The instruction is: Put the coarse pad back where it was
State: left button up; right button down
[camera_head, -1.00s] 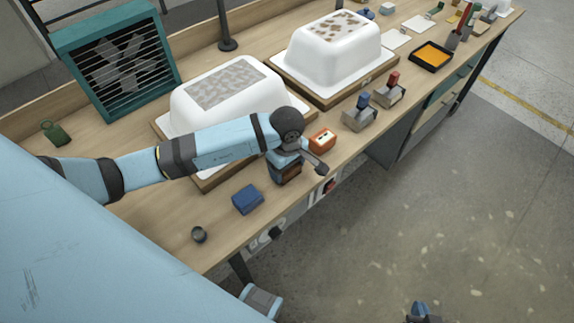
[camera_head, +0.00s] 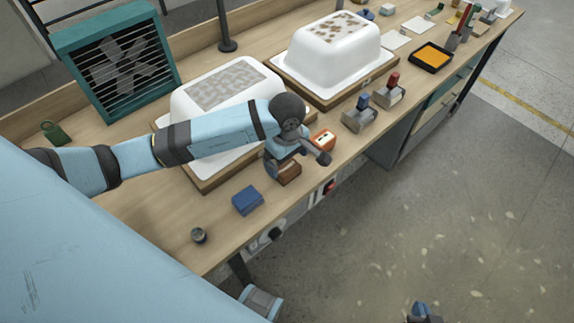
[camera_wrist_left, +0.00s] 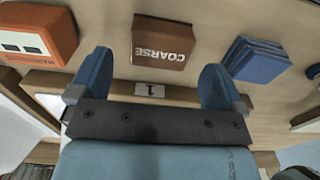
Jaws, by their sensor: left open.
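The coarse pad is a brown block (camera_head: 289,172) near the front edge of the bench, in front of the nearer tub shell. In the left wrist view the block marked COARSE (camera_wrist_left: 163,42) sits on the wood between the orange block and the blue pad. My left gripper (camera_wrist_left: 156,72) is open and empty, its two blue fingers spread on either side of the view, with the pad beyond the tips and apart from them. In the head view this gripper (camera_head: 284,158) is partly hidden by its own wrist. My right gripper (camera_head: 421,312) shows only in part at the bottom edge.
A blue pad (camera_head: 247,200) and an orange block (camera_head: 322,139) flank the coarse pad. The nearer white shell (camera_head: 180,105) stands on a wooden-edged base behind. Two grey holders (camera_head: 360,117) stand to the right.

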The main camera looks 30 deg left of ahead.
aim_at(287, 167)
pick_arm(q)
notch_tip(287, 167, up, 8)
dwell(0.7)
